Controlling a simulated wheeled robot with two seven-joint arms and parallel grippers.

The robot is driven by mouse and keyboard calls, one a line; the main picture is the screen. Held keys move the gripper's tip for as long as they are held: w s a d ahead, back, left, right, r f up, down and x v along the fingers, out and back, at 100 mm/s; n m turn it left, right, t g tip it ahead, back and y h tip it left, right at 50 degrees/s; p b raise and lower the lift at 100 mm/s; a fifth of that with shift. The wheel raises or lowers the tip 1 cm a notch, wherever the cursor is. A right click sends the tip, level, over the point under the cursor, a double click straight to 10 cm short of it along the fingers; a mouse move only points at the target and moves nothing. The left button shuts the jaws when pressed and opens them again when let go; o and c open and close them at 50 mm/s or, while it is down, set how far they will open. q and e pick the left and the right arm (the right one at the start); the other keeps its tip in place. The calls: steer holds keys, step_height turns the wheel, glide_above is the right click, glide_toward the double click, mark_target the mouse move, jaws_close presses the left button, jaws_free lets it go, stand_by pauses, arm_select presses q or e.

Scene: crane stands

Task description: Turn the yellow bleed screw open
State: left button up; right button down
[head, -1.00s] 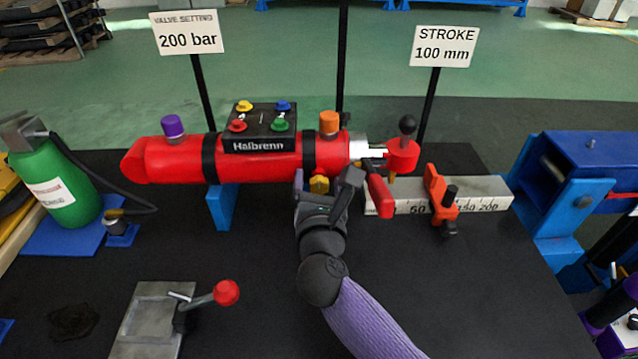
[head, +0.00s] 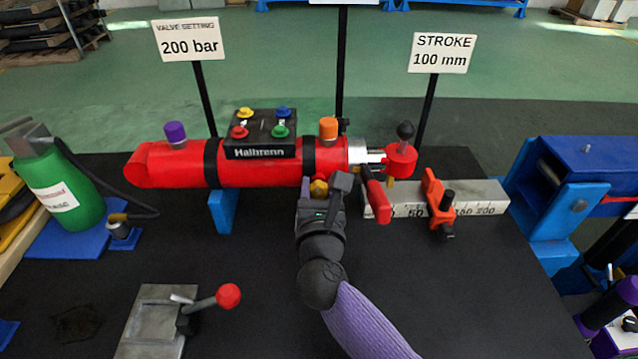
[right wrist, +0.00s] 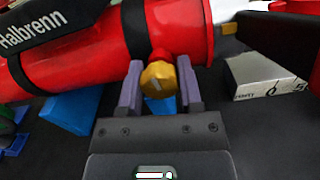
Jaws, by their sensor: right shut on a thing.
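The yellow bleed screw (head: 319,188) sits on the near underside of the red cylinder (head: 260,171), close to its rod end. In the right wrist view the screw (right wrist: 158,80) shows its faceted yellow head, with a slot-like mark, between two purple-grey fingers. My right gripper (head: 322,190) is shut on the screw, and its fingers (right wrist: 158,88) stand on either side of the head. In the head view the fingers partly hide the screw. My left gripper is in neither current view.
The cylinder carries a black "Halbrenn" block (head: 259,137) with coloured knobs. A red-knobbed lever (head: 228,296) stands front left.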

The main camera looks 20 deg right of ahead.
steer(key=n+p, duration=0.3)
steer(key=shift+r+n, duration=0.2)
steer(key=shift+n, duration=0.1)
steer(key=n+p, duration=0.2)
steer(key=n, duration=0.1)
steer(key=shift+f+n, duration=0.1)
steer(key=shift+n, duration=0.2)
steer(key=n+p, duration=0.1)
steer(key=n, duration=0.1)
steer(key=shift+n+p, duration=0.4)
steer(key=n+p, duration=0.2)
steer(key=n, duration=0.2)
steer(key=shift+a+n, duration=0.1)
steer(key=shift+n, duration=0.2)
steer(key=n+p, duration=0.1)
steer(key=n, duration=0.2)
steer(key=shift+f, duration=0.1)
arm_select(q)
steer(key=w+d+r, duration=0.1)
steer(key=w+r, duration=0.1)
steer(key=r, duration=0.3)
steer(key=w+d+r+t+p, duration=0.1)
steer(key=w+d+r, duration=0.1)
steer(key=r, duration=0.4)
steer(key=shift+d+h, duration=0.3)
arm_select(e)
steer(key=shift+f+n, duration=0.1)
steer(key=shift+n, duration=1.3)
arm_select(q)
steer(key=shift+w, duration=0.15)
